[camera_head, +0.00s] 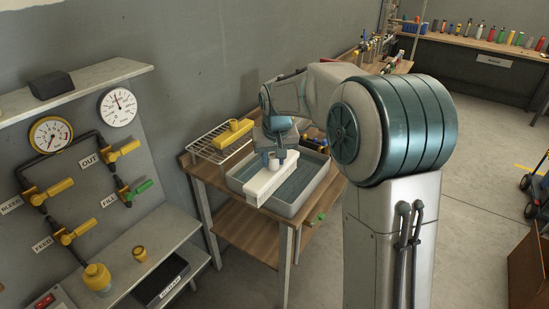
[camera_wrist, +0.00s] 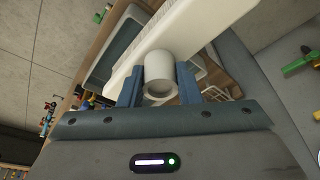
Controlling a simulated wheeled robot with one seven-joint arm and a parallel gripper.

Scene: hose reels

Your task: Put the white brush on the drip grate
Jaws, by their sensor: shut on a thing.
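The white brush (camera_head: 272,184) is a long white block with a round socket on top. My gripper (camera_head: 273,158) is shut on that socket. The brush is over the grey basin (camera_head: 292,211), slanting across its near-left part; I cannot tell whether it touches the rim. In the wrist view the white brush (camera_wrist: 185,37) runs diagonally above my gripper (camera_wrist: 159,85), the socket between the blue fingers. The drip grate (camera_head: 204,143), a wire rack, is left of the basin. A yellow brush (camera_head: 233,133) lies on its right part; the left part looks bare.
The basin and grate stand on a wooden table (camera_head: 245,237) by the wall. A small green-handled valve (camera_head: 318,217) sticks out at its front. Gauges and yellow-handled valves are on the panel at left. Bottles line a far bench (camera_head: 470,40).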

